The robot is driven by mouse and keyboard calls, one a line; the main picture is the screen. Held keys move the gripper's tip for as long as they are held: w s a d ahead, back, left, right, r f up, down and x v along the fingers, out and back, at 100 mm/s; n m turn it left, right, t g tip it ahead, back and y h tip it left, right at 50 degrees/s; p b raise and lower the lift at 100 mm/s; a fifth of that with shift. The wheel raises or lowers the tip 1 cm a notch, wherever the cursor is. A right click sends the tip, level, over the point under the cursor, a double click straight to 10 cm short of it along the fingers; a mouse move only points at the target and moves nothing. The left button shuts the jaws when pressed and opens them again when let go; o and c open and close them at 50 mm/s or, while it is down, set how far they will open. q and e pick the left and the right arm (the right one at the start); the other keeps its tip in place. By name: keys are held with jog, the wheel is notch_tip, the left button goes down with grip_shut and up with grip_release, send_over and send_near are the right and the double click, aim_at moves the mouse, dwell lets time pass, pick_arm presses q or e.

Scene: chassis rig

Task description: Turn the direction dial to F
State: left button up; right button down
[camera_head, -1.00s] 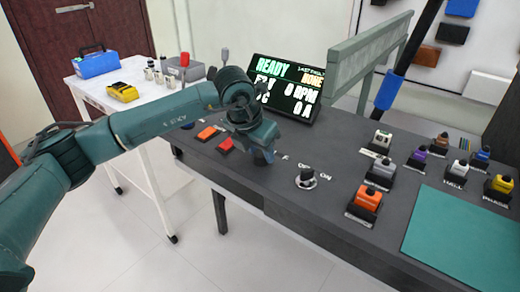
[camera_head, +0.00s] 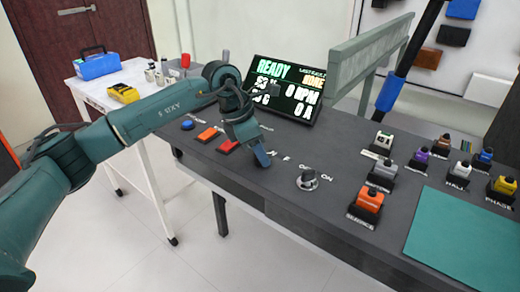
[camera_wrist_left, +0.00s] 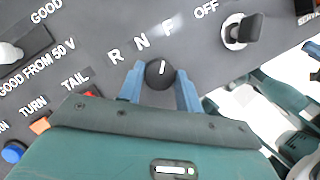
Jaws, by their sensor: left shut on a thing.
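In the left wrist view, the direction dial (camera_wrist_left: 160,74) is a small round black knob with a white pointer line. The letters R, N and F (camera_wrist_left: 168,27) arc above it on the dark panel. The pointer line aims up and slightly right, close to the F direction. My left gripper (camera_wrist_left: 158,84) has a blue finger on each side of the dial and is shut on it. In the head view my left gripper (camera_head: 264,160) reaches down to the bench top and hides the dial.
An OFF/ON rotary switch (camera_head: 308,180) stands just right of the dial. Orange and red buttons (camera_head: 228,146) lie left of it. A display (camera_head: 288,90) reading READY stands behind. Several coloured connectors and a green mat (camera_head: 460,240) occupy the right side.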

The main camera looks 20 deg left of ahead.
pick_arm(q)
jog(key=shift+m, duration=0.6)
jog(key=shift+g, duration=0.3)
jog(key=o, duration=1)
jog(key=p+v, duration=0.1)
jog(key=v, duration=1.2)
jog(key=shift+a, duration=0.1)
